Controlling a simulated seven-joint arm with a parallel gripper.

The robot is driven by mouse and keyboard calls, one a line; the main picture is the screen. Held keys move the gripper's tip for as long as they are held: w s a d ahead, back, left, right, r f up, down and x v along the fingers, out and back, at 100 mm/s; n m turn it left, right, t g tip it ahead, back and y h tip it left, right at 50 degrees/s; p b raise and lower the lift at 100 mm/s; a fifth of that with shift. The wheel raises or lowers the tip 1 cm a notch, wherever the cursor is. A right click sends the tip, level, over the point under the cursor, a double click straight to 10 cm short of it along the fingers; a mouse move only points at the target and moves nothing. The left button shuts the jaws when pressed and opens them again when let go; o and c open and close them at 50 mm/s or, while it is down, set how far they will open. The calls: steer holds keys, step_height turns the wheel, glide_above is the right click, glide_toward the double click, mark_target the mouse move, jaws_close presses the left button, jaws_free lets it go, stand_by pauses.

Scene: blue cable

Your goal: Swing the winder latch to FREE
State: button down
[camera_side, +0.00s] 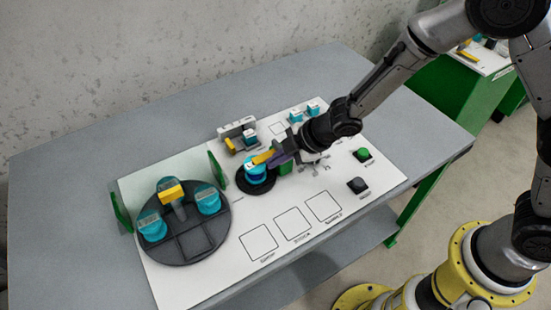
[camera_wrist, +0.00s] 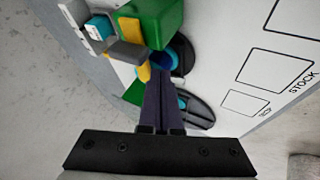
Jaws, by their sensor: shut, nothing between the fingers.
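The winder (camera_side: 256,186) is a round black base on the white board, with a blue cable spool (camera_side: 257,173) on it. A yellow bar (camera_side: 263,157), which looks like the latch, lies over the top of the spool; a yellow bar also shows in the wrist view (camera_wrist: 134,42). My gripper (camera_side: 274,159) is shut and empty, with its dark fingertips beside the yellow bar. In the wrist view the shut fingertips (camera_wrist: 161,66) lie close to the bar's end; I cannot tell whether they touch. The fingers and arm hide part of the winder. No FREE mark is legible.
A green block (camera_side: 285,168) stands right beside the winder. A grey fixture (camera_side: 237,129) with a cyan block is behind it. A dark turntable (camera_side: 180,255) with cyan pieces is at left, near green panels. Green (camera_side: 363,155) and black (camera_side: 358,185) buttons are at right. Marked squares in front are empty.

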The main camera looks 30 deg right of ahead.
stand_by(0.3)
steer(key=shift+w+a, duration=0.25)
steer(key=shift+s, duration=0.1)
steer(key=s, duration=0.3)
steer(key=shift+s+a, duration=0.15)
steer(key=shift+s, duration=0.15)
steer(key=v, duration=1)
steer(key=shift+s, duration=0.25)
steer(key=shift+a, duration=0.1)
